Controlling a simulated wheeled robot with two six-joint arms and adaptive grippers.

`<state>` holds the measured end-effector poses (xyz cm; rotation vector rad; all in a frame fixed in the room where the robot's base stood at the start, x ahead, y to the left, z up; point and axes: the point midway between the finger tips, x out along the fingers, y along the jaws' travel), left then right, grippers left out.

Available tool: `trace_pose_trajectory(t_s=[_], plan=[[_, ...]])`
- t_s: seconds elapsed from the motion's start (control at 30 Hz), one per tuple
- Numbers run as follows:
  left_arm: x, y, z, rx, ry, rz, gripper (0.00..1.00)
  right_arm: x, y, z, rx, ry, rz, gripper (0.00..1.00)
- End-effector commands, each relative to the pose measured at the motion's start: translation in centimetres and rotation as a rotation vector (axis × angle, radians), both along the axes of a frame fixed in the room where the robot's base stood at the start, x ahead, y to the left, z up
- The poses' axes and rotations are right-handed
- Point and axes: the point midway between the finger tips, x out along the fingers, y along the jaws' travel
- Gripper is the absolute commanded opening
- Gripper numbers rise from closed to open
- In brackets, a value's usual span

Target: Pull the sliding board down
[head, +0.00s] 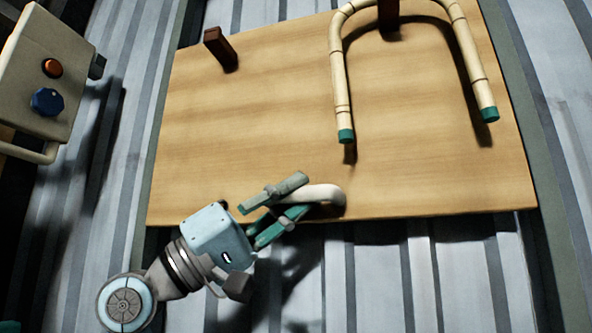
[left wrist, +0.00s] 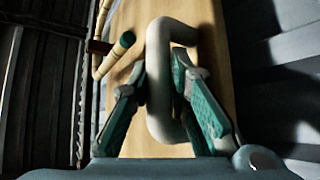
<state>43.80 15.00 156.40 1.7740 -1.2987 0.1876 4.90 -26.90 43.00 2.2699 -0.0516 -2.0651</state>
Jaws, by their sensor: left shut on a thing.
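The sliding board (head: 240,130) is a wide, light wooden panel in the head view, and part of it shows in the left wrist view (left wrist: 205,60). A pale curved handle (head: 325,194) stands out from its lower edge. My left gripper (head: 290,195) is shut on this handle, with a finger on either side of it. In the left wrist view the handle (left wrist: 160,90) is a pale loop between the two green-padded fingers (left wrist: 165,90). My right gripper is in neither view.
A bent rattan piece (head: 338,80) with green ends curves around a dark brown peg (head: 389,15) on the board. Another brown peg (head: 220,48) stands at the upper left. A beige control box (head: 40,75) with orange and blue knobs is at the far left. Ribbed grey metal (head: 450,270) lies below the board.

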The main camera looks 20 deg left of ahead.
Motion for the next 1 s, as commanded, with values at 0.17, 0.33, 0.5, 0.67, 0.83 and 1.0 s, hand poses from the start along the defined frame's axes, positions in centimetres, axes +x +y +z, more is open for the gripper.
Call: trace_pose_trajectory(t_s=[0.17,0.33,0.5,0.67,0.83,1.0], plan=[[0.1,-0.2,-7.8,0.004,0.004,-0.005,0.00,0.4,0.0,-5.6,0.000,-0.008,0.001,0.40],[0.1,-0.2,-13.8,0.003,0.005,-0.005,0.00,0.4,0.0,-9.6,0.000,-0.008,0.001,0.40],[0.1,-0.2,-19.9,0.003,0.006,-0.006,0.00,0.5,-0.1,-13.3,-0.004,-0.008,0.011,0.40],[0.1,-0.2,-25.6,0.003,0.006,-0.004,0.00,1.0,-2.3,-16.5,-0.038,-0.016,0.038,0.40],[0.0,-0.1,-31.1,0.002,0.006,-0.003,0.00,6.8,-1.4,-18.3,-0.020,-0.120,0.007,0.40],[0.0,-0.1,-35.4,0.002,0.004,-0.003,0.00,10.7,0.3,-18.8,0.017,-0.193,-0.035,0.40]])
